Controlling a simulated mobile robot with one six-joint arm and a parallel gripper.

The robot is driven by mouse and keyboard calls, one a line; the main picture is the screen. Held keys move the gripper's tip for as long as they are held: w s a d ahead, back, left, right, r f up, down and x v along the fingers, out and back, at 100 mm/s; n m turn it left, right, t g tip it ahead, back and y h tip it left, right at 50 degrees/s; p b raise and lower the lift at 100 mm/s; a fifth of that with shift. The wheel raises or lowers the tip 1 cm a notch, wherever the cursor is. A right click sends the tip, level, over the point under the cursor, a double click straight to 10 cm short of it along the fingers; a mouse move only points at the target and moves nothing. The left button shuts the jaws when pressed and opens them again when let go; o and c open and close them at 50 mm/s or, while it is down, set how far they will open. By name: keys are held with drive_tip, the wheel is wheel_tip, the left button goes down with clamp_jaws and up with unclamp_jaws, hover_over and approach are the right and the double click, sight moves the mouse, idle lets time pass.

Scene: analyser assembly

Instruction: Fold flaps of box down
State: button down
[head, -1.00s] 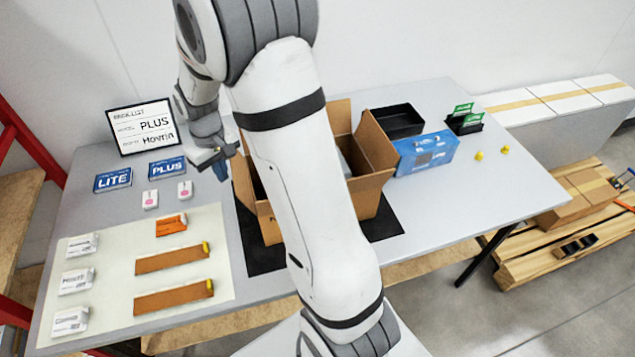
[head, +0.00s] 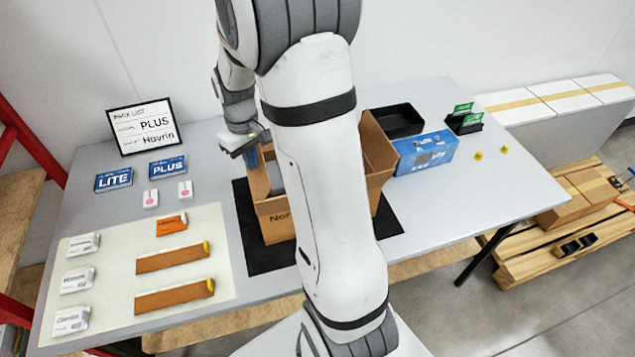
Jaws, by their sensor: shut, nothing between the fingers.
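The open cardboard box (head: 281,224) stands on a black mat (head: 247,258) in the middle of the table. My arm crosses in front of it and hides much of its middle. The right flap (head: 379,146) stands up and leans outward. My gripper (head: 250,160) is shut and empty at the box's back left edge. The left flap is no longer seen standing up; it may be folded in under the gripper, but I cannot tell. The back flap is hidden behind my arm.
A blue box (head: 426,152) stands close to the right flap. A black tray (head: 398,120) is behind it. Cards, small white boxes and brown strips lie at the left, by a pack list sign (head: 144,127). The front right of the table is clear.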

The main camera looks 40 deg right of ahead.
sight(263, 158)
drive_tip(key=shift+s+d+f+b, duration=0.25)
drive_tip(key=shift+d+f, duration=0.05)
drive_tip(key=shift+d, duration=0.35)
drive_tip(key=shift+s+d+f+b, duration=0.2)
drive_tip(key=shift+d+f+b, duration=0.1)
drive_tip(key=shift+d, duration=0.35)
drive_tip(key=shift+s+d+f+b, duration=0.15)
drive_tip(key=shift+d+f+b, duration=0.25)
drive_tip(key=shift+d+f, duration=0.15)
drive_tip(key=shift+s+d+f+b, duration=0.15)
drive_tip(key=shift+d+f+b, duration=0.25)
drive_tip(key=shift+d, duration=0.1)
drive_tip(key=shift+s+d+f+b, duration=0.1)
drive_tip(key=shift+d+f+b, duration=0.2)
drive_tip(key=shift+f, duration=0.15)
drive_tip(key=shift+s+d+f+b, duration=0.15)
drive_tip(key=shift+f+b, duration=0.15)
drive_tip(key=shift+f, duration=0.15)
drive_tip(key=shift+w, duration=0.1)
drive_tip(key=shift+f, duration=0.25)
drive_tip(key=shift+r, duration=0.1)
wheel_tip(263, 158, up, 7)
drive_tip(key=p, duration=0.4)
drive_tip(key=shift+r+p, duration=0.2)
drive_tip(key=shift+p, duration=0.15)
